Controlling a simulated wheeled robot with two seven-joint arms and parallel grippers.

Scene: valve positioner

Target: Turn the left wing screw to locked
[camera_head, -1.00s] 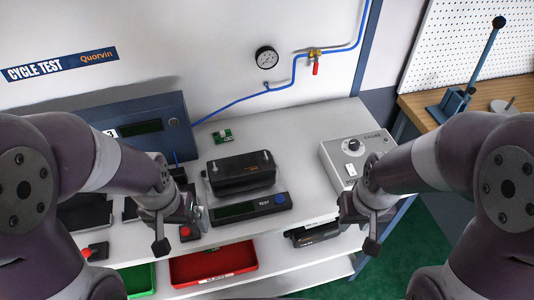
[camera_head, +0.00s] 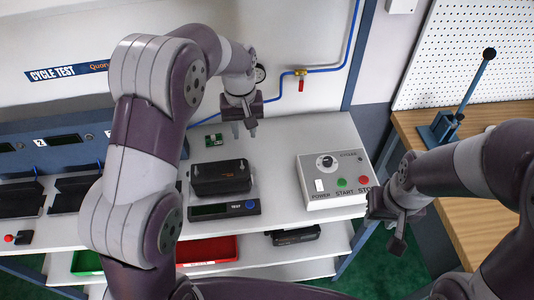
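The black positioner box (camera_head: 220,178) sits on the light bench, behind a dark test panel (camera_head: 225,209) with a blue button. Small fittings show at its top left and right ends; the left wing screw is too small to make out, and I cannot read its position. My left gripper (camera_head: 243,129) hangs above and behind the box, pointing down and apart from it; its fingers are too small to judge. My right gripper (camera_head: 396,226) is by the right front edge of the bench, away from the box, its fingers unclear.
A control box (camera_head: 334,181) with a knob and coloured buttons stands right of the positioner. A red tray (camera_head: 207,251) is on the lower shelf. A wooden bench with a lever press (camera_head: 440,128) is at the right.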

